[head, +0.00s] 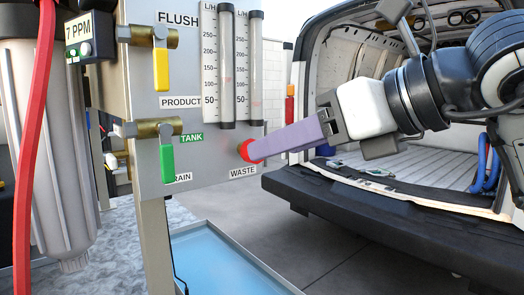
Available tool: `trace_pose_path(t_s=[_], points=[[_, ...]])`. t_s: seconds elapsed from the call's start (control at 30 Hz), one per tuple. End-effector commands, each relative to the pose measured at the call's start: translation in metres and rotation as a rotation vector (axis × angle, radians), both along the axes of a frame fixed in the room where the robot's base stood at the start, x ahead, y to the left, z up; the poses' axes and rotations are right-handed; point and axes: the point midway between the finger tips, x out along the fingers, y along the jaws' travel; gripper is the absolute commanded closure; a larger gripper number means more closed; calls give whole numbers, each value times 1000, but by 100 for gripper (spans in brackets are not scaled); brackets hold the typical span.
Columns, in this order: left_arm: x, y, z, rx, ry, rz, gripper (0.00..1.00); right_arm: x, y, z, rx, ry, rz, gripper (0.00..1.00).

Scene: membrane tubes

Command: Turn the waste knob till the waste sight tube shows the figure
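The red waste knob (245,151) sits low on the grey panel (205,150), just above the WASTE label (243,172). Two clear sight tubes stand above it: the left tube (226,65) and the right tube (256,65), which is nearer above the knob. Both have L/H scales from 50 to 250. I cannot make out a clear float level in either. My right gripper (256,150) reaches in from the right, its purple fingertips at the knob and covering part of it. The fingers overlap in this view, so their gap is hidden. My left gripper is not in view.
A yellow-handled valve (161,68) and a green-handled valve (167,162) are left of the tubes. A 7 PPM meter (85,38), red hose (38,110) and filter housing (55,150) stand farther left. A blue tray (215,262) lies below. An open van (400,190) is at right.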

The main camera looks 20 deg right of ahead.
Motion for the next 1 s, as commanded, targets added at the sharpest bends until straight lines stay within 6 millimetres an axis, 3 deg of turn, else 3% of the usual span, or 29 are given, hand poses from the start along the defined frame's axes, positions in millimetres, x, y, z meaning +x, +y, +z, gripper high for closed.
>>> trace_pose_path(t_s=[0.07,0.17,0.7,1.0], points=[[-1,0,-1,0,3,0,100,2,-19,9,-20,-16,-74,49],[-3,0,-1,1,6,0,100,7,-26,10,-28,-18,-110,49],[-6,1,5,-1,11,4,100,81,2,-23,-28,-16,-105,49],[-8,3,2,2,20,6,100,92,6,-28,-29,-19,-104,49]])
